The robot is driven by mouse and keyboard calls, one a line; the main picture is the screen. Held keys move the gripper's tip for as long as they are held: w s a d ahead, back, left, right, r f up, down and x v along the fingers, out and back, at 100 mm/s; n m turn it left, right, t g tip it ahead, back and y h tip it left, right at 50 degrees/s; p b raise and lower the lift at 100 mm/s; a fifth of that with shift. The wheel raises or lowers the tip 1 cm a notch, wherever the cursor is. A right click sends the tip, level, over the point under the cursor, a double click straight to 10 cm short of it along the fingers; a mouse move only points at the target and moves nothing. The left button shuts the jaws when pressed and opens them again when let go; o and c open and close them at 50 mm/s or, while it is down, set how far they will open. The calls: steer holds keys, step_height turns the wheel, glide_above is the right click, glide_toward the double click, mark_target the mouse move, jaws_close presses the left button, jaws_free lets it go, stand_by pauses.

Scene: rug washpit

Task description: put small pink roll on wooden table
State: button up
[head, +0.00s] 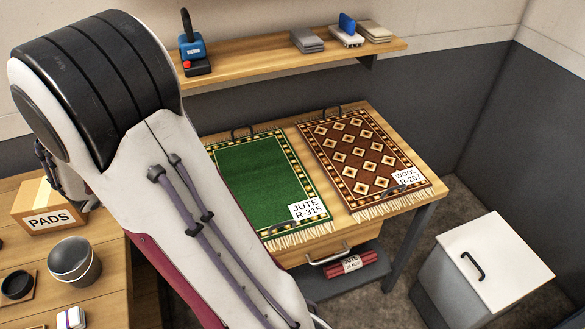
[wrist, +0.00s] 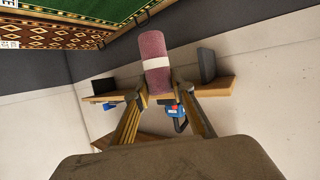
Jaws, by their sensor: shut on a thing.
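The small pink roll (wrist: 154,50), with a white band around its middle, is in my gripper (wrist: 163,93) in the wrist view. The fingers are shut on its near end, and the roll points away from the wrist. In the head view, my arm hides the gripper and the roll. Two wooden surfaces show there: a wooden table (head: 337,207) carrying a green rug (head: 252,172) and a brown patterned rug (head: 362,155), and a wooden top (head: 108,287) at the lower left. I cannot tell which is the task's table.
A wall shelf (head: 270,69) holds a blue device (head: 191,48) and grey stacks. A dark red roll (head: 345,268) lies below the rug table. A white-lidded bin (head: 490,262) stands right. The left top holds a PADS box (head: 50,207) and a grey bucket (head: 74,262).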

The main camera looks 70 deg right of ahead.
step_height(320, 180, down, 11)
steer(key=shift+w, duration=0.15)
stand_by(0.4)
steer(key=shift+f, duration=0.2)
steer(key=shift+f, duration=2.8)
steer(key=shift+f, duration=2.1)
steer(key=shift+f, duration=0.15)
steer(key=o, duration=1.1)
steer(key=shift+a+r, duration=0.1)
steer(key=shift+r, duration=0.1)
steer(key=v, duration=1.2)
